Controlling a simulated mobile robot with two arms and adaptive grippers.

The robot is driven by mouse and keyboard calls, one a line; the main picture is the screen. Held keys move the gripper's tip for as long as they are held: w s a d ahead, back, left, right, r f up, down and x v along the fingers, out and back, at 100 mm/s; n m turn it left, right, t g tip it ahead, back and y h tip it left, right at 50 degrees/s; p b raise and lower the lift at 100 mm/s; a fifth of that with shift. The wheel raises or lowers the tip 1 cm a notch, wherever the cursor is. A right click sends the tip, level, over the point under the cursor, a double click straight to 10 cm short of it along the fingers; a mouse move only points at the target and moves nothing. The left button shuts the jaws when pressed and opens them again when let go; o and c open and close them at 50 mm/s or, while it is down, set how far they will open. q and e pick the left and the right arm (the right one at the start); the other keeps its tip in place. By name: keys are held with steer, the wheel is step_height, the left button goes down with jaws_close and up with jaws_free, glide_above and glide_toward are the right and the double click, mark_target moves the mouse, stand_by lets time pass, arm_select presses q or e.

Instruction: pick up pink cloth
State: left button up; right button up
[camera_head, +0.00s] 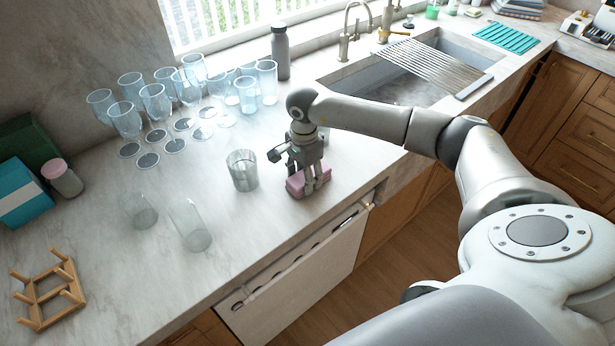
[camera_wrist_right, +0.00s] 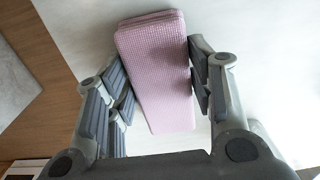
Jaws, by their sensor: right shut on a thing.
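The pink cloth (camera_head: 294,184) is a folded, waffle-textured block at the front edge of the marble counter. My right gripper (camera_head: 313,184) points down over it, with its fingers at the cloth. In the right wrist view the pink cloth (camera_wrist_right: 154,62) lies between the two fingers of my right gripper (camera_wrist_right: 160,88), which is shut on it. The cloth appears to be at counter height; I cannot tell whether it is clear of the surface. My left gripper is not in view.
A clear tumbler (camera_head: 242,170) stands just left of the gripper. Two more glasses (camera_head: 190,226) (camera_head: 139,209) stand farther left. Several stemmed glasses (camera_head: 125,118) and a grey bottle (camera_head: 281,52) are behind. A sink (camera_head: 375,85) lies to the right. The counter's front edge is close.

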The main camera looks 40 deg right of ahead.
steer(key=shift+r, duration=0.15)
steer(key=shift+r+b, duration=0.55)
steer(key=shift+b, duration=0.15)
steer(key=shift+w+r+b, duration=0.1)
steer(key=shift+r+b, duration=0.5)
steer(key=s+r+b, duration=0.1)
steer(key=s+r, duration=0.2)
steer(key=s, duration=0.1)
steer(key=s+a+r+b, duration=0.1)
steer(key=s+r+b, duration=0.1)
steer(key=s+r, duration=0.2)
steer(key=s+a+r+b, duration=0.1)
steer(key=s+r+b, duration=0.1)
steer(key=s, duration=0.4)
steer(key=shift+r, duration=0.75)
steer(key=shift+a, duration=0.1)
